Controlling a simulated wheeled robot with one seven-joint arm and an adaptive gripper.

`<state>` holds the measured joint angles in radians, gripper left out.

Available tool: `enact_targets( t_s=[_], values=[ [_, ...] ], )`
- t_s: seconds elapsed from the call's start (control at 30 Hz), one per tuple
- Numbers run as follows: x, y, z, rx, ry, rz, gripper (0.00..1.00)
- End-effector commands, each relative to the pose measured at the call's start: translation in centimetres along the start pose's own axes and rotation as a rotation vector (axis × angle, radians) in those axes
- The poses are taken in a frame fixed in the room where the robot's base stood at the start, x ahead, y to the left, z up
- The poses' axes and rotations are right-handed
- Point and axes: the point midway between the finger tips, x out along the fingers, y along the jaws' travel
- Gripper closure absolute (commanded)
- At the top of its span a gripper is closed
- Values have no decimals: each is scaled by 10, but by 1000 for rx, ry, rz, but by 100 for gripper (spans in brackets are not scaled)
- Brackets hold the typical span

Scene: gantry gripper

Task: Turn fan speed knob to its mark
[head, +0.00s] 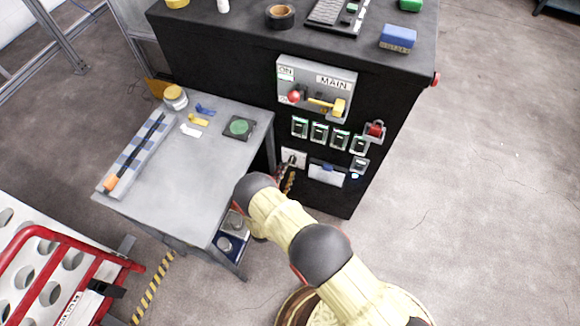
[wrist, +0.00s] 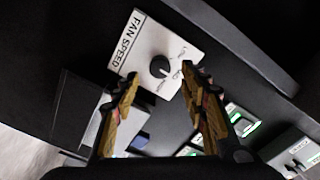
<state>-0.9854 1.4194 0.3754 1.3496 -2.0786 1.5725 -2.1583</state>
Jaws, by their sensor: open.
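The fan speed knob (wrist: 159,67) is a round black dial with a pale pointer line, on a white plate (wrist: 151,46) lettered FAN SPEED. Smaller words are printed around the dial, partly too small to read. In the head view the white plate (head: 294,158) sits low on the front of the black cabinet. My gripper (wrist: 162,84) is open, with one yellow-and-black finger on each side just below the knob in the wrist view. Nothing is between the fingers, and I see no contact with the knob. In the head view my arm hides most of the gripper.
Above the plate are several green-lit switches (head: 320,133) and a MAIN panel (head: 316,88) with a yellow handle. A holder with a blue item (head: 327,173) is right of the plate. A grey table (head: 190,165) stands close on the left. Floor on the right is clear.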

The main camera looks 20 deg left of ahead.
Motion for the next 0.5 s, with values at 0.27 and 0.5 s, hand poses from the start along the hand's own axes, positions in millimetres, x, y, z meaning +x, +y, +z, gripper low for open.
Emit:
enact_targets(
  t_s=[0.27, 0.5],
  values=[
    [33, 1, 0, 1, 1, 1, 56],
    [38, 1, -1, 1, 0, 1, 56]
  ],
)
